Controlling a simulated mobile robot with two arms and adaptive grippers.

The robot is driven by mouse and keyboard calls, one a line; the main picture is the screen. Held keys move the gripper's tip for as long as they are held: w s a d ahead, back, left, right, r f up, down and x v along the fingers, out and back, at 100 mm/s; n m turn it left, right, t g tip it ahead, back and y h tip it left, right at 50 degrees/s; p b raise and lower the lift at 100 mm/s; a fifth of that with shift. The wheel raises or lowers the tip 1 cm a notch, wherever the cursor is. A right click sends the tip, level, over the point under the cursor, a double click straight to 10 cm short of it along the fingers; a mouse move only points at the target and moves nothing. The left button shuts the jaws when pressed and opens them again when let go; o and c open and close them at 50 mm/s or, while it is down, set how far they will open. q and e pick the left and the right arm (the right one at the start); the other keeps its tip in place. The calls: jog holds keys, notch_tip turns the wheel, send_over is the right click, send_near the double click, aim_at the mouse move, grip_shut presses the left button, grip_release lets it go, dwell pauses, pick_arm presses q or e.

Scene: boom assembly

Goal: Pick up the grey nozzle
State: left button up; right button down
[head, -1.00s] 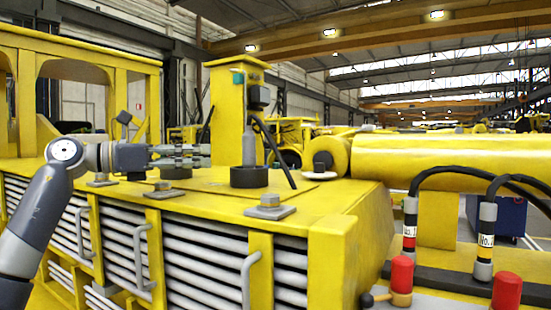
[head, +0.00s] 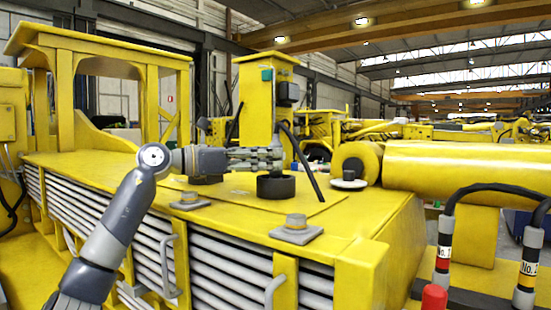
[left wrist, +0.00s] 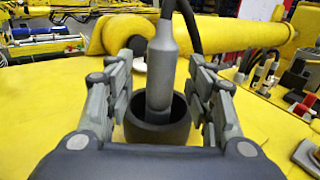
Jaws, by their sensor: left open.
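The grey nozzle (left wrist: 161,75) stands upright in a round black holder (left wrist: 150,131) in the left wrist view, with its lower end inside the holder. My left gripper (head: 272,158) is open, its fingers one on each side of the nozzle. In the left wrist view a gap shows between the nozzle and each finger. In the head view the fingers hide most of the nozzle, just above the black holder (head: 276,187). My right gripper is not in view.
The holder sits on a yellow machine deck (head: 235,212) with grey bolted plates (head: 296,231). A yellow post (head: 258,105) rises behind it, and a black hose (head: 300,160) runs close by. A large yellow cylinder (head: 460,167) lies to the right.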

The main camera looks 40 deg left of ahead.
pick_arm(q)
jog(key=shift+p+x, duration=0.35)
jog(key=shift+x, duration=1)
jog(key=shift+s, duration=0.15)
grip_shut()
jog(key=shift+r, duration=0.1)
